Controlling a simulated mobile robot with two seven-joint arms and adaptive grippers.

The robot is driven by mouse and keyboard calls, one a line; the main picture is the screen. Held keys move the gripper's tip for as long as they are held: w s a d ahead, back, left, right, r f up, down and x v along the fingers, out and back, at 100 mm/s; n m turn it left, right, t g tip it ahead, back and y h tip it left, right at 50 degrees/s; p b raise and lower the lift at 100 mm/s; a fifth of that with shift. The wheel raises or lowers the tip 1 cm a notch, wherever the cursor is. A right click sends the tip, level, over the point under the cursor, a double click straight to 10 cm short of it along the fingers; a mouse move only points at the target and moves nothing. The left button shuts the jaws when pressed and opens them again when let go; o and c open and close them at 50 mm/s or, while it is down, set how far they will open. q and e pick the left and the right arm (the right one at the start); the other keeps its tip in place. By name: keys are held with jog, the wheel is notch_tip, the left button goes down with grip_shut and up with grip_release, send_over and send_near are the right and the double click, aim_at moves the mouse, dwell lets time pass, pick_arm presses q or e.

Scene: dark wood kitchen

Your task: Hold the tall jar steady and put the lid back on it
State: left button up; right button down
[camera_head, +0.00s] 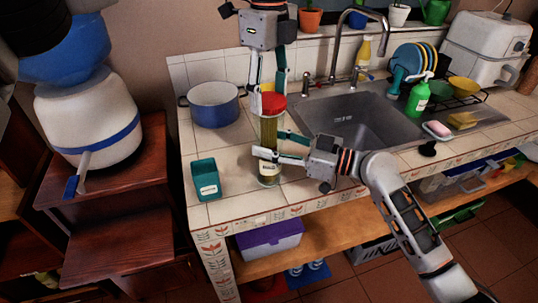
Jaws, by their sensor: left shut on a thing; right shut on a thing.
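The tall jar (268,131) is clear glass with a pale label low down. It stands upright on the tiled counter near its front left part. My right gripper (272,145) reaches in from the right and is shut on the jar's middle, one finger across its front. The red lid (273,102) is at the jar's mouth. My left gripper (268,88) comes down from above and is shut on the lid. I cannot tell whether the lid is seated or slightly above the rim.
A blue-white pot (214,104) stands behind left of the jar. A teal container (206,179) stands to its front left. The sink (350,125) with its faucet (361,30) lies to the right. A green bottle (418,99) stands farther right. The counter's front edge (280,208) is close.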

pick_arm(q)
jog(key=m, duration=2.1)
jog(key=shift+f, duration=0.1)
jog(key=m, duration=0.3)
jog(key=shift+m, duration=0.4)
jog(key=m, duration=0.4)
jog(key=shift+m, duration=0.3)
jog(key=o, duration=1.3)
